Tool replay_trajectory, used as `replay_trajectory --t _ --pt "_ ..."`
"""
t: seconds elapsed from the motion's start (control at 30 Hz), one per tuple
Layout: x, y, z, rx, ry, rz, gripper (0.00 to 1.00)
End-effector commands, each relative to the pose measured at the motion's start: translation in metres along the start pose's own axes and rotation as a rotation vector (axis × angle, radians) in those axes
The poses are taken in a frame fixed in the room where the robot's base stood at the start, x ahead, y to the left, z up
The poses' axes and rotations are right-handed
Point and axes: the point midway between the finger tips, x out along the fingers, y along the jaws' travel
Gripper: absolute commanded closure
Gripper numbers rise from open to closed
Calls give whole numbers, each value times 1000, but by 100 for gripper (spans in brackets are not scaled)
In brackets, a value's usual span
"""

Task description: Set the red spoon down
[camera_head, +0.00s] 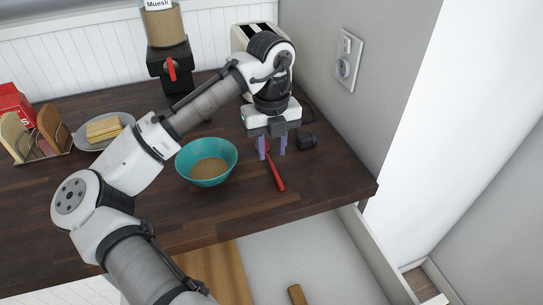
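The red spoon (277,178) appears to lie on the dark wooden counter, its handle pointing toward the front edge. Its upper end reaches up between the fingers of my gripper (273,146) and is partly hidden there. My gripper points down over this end. Its two purple fingers stand apart, with a visible gap on both sides of the spoon. I cannot tell how far the fingertips are above the counter.
A teal bowl (207,174) with brown contents stands left of the spoon. A small black object (307,140) sits right of my gripper, and a toaster (250,36) behind. The counter (330,180) is clear at right; an open drawer (335,265) lies below its front edge.

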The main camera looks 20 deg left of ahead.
Motion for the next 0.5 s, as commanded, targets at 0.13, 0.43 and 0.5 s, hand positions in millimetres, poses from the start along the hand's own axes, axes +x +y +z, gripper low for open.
replay_trajectory --t 0.13,0.43,0.5 --pt "-35 -1 1 0 -3 0 68" --pt "-81 0 0 -1 -1 1 68" --pt "-85 0 0 0 -1 1 68"
